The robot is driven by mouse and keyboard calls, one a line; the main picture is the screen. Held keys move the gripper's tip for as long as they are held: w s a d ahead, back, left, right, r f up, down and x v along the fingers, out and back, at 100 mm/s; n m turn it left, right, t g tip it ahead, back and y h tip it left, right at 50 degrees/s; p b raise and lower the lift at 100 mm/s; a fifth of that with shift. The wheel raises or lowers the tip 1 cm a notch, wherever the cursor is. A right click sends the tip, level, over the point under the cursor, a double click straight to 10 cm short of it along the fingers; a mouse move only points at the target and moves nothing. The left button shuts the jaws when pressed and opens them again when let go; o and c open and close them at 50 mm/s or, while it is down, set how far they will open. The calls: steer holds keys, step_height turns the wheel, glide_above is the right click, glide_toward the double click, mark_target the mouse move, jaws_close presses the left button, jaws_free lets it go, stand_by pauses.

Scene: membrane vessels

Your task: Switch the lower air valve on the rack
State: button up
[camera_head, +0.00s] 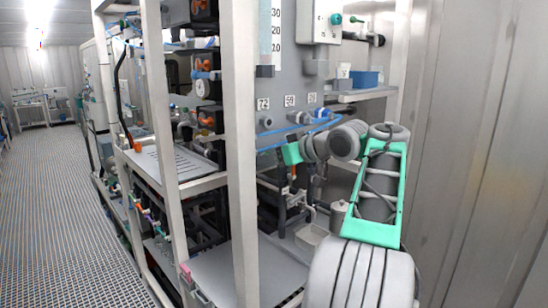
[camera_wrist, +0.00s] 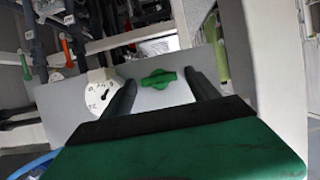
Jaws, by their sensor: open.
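A green valve knob (camera_wrist: 158,79) sits on a light grey panel (camera_wrist: 75,120) in the wrist view, its handle lying nearly level in the picture. My gripper (camera_wrist: 161,82) is open, with one dark finger at each side of the knob in that picture. I see no contact, and I cannot tell how deep the fingers reach. A white dial (camera_wrist: 100,90) with dark marks is left of the knob, partly hidden by the left finger. In the head view my arm reaches to the rack (camera_head: 245,130); my fingers and this knob cannot be made out there.
A pale box with a teal knob (camera_head: 336,19) is high on the rack. A blue bin (camera_head: 366,78) stands on a shelf, and blue hoses (camera_head: 300,130) run near my wrist. A metal wall (camera_head: 470,150) is close at right. The grated floor (camera_head: 55,200) is clear at left.

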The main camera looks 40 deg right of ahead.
steer(key=shift+c, duration=0.2)
steer(key=c, duration=1.3)
steer(key=shift+f+b, duration=0.15)
steer(key=shift+b, duration=0.5)
steer(key=n+h+b, duration=0.2)
steer(key=n+b, duration=0.2)
steer(key=b, duration=0.4)
steer(key=n+t+h+b, duration=0.1)
steer(key=n+h+b, duration=0.1)
steer(key=b, duration=0.6)
steer(key=a+n+t+h+b, duration=0.1)
steer(key=n+h+b, duration=0.1)
steer(key=n+b, duration=0.3)
steer(key=shift+f+n+h+b, duration=0.3)
steer(key=shift+f+b, duration=0.05)
steer(key=shift+b, duration=1.05)
steer(key=shift+r, duration=0.1)
